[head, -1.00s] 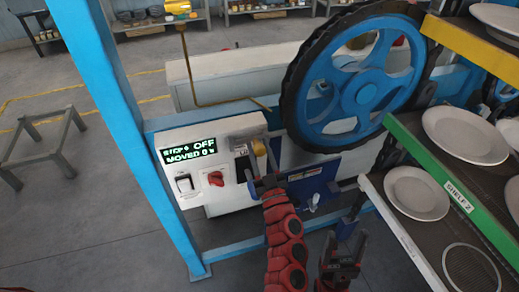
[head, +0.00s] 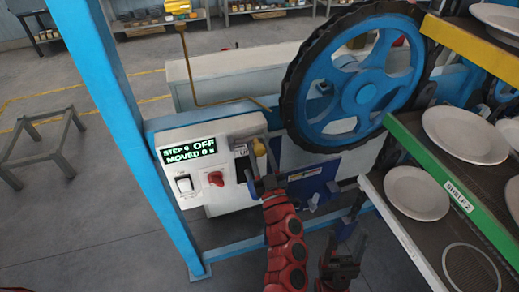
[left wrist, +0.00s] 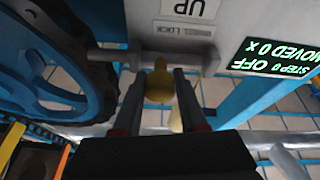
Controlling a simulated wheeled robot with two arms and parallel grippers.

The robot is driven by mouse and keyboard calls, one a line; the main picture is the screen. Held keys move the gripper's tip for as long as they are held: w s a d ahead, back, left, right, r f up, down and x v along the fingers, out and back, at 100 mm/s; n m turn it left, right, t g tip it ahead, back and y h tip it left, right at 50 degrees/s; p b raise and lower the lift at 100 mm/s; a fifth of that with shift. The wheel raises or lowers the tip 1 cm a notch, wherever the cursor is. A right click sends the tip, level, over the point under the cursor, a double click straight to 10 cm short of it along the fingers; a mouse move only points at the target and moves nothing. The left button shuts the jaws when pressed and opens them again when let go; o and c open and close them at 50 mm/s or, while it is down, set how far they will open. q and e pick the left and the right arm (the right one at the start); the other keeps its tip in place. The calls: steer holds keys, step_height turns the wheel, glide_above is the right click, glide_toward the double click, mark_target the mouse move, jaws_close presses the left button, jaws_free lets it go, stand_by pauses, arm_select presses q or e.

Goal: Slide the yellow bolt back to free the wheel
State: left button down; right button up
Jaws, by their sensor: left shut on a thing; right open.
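The yellow bolt knob (head: 259,147) stands at the right end of the white control box. In the left wrist view the yellow knob (left wrist: 160,82) is between the fingers of my left gripper (left wrist: 158,100), which is shut on it. A grey rod (left wrist: 108,55) runs from near the knob to the wheel's rim; I cannot tell whether it sits in the wheel. The blue wheel (head: 369,93) with a black toothed rim stands to the right of the box. My right gripper (head: 341,257) is open and empty, low in front of the machine.
The control box (head: 228,132) has a display reading STEP 0 OFF, MOVED 0, a white switch (head: 185,184) and a red knob (head: 215,178). A rack of plates (head: 410,187) stands close on the right. A blue post (head: 118,120) rises at left. A grey stool stands beyond it.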

arm_select(q)
steer(key=a, duration=0.2)
steer(key=s+a, duration=0.1)
steer(key=a, duration=0.1)
steer(key=shift+s, duration=0.2)
stand_by(0.3)
steer(key=c, duration=0.8)
jaws_free()
steer(key=o, duration=0.3)
steer(key=shift+s+a, duration=0.1)
steer(key=shift+a, duration=0.1)
steer(key=shift+o, duration=0.2)
steer(key=shift+d, duration=0.15)
